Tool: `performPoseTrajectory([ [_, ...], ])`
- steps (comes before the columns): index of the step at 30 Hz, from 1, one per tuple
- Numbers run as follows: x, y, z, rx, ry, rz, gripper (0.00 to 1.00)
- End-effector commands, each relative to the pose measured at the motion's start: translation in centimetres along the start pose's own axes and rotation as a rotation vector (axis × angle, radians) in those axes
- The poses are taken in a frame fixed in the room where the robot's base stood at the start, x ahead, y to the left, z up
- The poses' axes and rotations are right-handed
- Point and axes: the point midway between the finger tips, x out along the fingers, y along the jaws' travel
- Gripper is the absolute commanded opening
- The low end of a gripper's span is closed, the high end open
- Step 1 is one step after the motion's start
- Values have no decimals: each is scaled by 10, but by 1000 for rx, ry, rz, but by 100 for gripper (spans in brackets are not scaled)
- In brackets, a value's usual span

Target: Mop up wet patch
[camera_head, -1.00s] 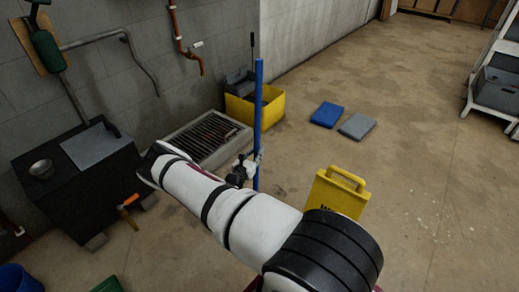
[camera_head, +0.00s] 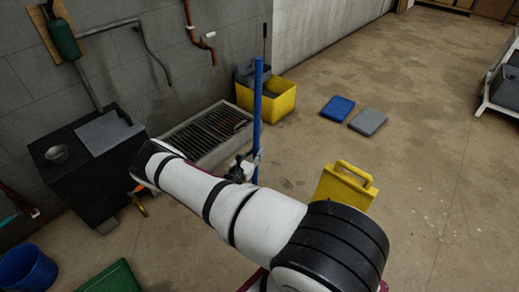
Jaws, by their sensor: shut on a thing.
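My gripper (camera_head: 243,169) is shut on an upright blue pole (camera_head: 257,125), which looks like a mop handle. It grips the pole low in the visible part. The pole's lower end is hidden behind my arm, so I cannot see a mop head. Darker, damp-looking floor (camera_head: 292,185) shows to the right of the pole, but no clear edge of a wet patch can be made out. A yellow wet-floor sign (camera_head: 342,188) stands to the right of my arm. A yellow mop bucket (camera_head: 275,103) stands by the wall behind the pole.
A floor grate in a concrete curb (camera_head: 208,133) lies left of the pole. A black box unit (camera_head: 85,180) stands at the left wall. A blue bucket (camera_head: 25,270) and green crate (camera_head: 110,279) are at lower left. Blue (camera_head: 337,108) and grey (camera_head: 368,122) pads lie on open floor.

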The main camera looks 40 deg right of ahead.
Motion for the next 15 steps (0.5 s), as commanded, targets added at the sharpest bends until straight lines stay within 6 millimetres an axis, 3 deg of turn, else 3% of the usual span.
performPoseTrajectory([
  [15,-1,0,12,1,-5,0,0],
])
